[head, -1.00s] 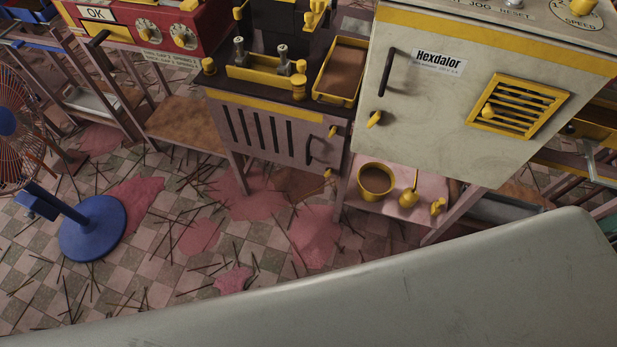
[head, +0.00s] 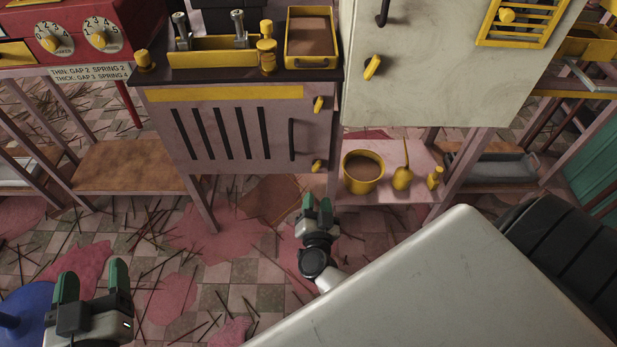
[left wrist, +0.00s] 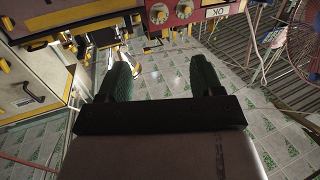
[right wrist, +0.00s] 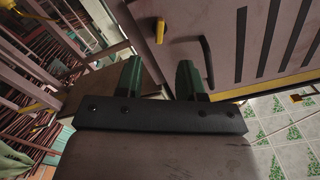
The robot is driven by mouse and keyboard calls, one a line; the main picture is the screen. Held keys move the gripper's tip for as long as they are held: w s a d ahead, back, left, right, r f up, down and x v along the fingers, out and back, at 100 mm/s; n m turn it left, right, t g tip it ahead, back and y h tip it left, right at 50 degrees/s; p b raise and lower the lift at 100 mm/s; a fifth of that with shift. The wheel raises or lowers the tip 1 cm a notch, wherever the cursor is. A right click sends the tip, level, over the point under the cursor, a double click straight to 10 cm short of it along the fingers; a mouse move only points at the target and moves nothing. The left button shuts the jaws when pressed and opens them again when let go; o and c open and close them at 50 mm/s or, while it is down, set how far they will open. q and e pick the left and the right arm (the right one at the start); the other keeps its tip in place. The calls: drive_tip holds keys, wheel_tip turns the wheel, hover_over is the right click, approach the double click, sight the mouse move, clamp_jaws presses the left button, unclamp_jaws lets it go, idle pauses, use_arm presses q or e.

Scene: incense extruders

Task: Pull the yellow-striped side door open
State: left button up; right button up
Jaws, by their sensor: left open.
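The yellow-striped side door (head: 262,150) is a pinkish-grey panel with dark slots and a yellow band along its top, on the front of the middle machine. It looks closed. Its black upright handle (head: 292,139) is near its right edge. The handle (right wrist: 207,62) also shows in the right wrist view, beyond the fingertips. My right gripper (head: 316,204) is below and in front of the handle, apart from it, with its green fingers (right wrist: 158,75) parted and empty. My left gripper (head: 92,280) is open and empty at the lower left, away from the door.
A cream cabinet (head: 430,70) stands right of the machine, above a shelf with a yellow pot (head: 363,172). A blue fan base (head: 22,318) is at lower left. Sticks and pink patches cover the floor.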

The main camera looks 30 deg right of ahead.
sight(316, 170)
drive_tip(key=b+x, duration=0.2)
drive_tip(key=x, duration=0.6)
drive_tip(key=shift+w+d, duration=0.1)
drive_tip(key=shift+w, duration=0.1)
use_arm(q)
wheel_tip(316, 170, up, 8)
drive_tip(key=s+t+h, duration=0.2)
drive_tip(key=t, duration=0.5)
drive_tip(key=shift+s+d+t+h+b, duration=0.2)
drive_tip(key=shift+d+t+h+b, duration=0.15)
drive_tip(key=shift+d, duration=0.1)
use_arm(e)
drive_tip(key=shift+x, duration=1.05)
clamp_jaws()
